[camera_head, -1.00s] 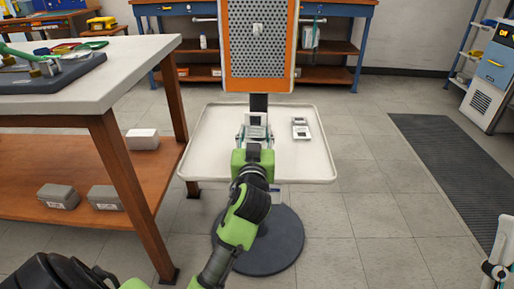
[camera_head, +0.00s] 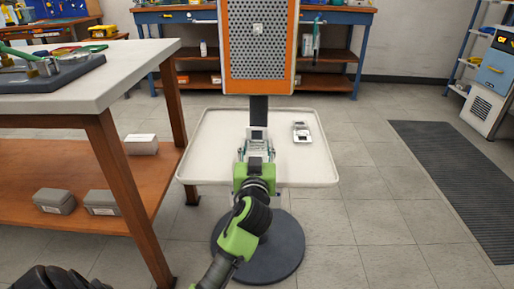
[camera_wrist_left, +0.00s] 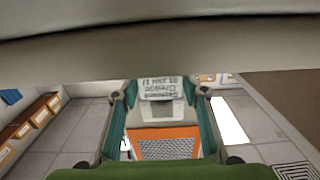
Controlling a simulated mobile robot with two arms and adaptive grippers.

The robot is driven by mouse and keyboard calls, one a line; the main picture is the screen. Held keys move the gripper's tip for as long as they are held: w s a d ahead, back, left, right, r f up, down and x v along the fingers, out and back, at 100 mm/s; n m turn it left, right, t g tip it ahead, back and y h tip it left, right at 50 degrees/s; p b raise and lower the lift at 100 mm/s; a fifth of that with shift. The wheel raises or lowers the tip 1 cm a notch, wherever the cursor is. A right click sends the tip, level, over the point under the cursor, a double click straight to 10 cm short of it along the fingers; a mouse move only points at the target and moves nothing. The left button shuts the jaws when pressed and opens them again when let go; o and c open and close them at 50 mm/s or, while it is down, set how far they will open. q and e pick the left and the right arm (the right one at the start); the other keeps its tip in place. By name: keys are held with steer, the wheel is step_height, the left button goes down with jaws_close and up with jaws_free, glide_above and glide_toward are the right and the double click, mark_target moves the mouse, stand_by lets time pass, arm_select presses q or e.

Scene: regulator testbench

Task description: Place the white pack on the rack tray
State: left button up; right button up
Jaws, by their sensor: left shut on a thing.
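My left gripper (camera_head: 256,148) is over the middle of the white rack tray (camera_head: 215,140). It is shut on a small white pack (camera_head: 258,133) with a dark patch, which shows just beyond the fingertips. In the left wrist view the held pack (camera_wrist_left: 161,88) has printed text and sits between the two teal-sided fingers (camera_wrist_left: 160,112). I cannot tell whether the pack touches the tray. A second white pack (camera_head: 301,132) lies on the tray to the right, apart from my gripper. My right gripper is out of view.
An orange-framed perforated panel (camera_head: 259,45) stands behind the tray on a dark post. A round dark base (camera_head: 285,245) is below. A workbench (camera_head: 120,80) with grey boxes (camera_head: 54,201) on its shelf is close on the left. Floor on the right is open.

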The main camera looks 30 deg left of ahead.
arm_select(q)
steer(key=shift+f, duration=0.1)
steer(key=o, duration=1.1)
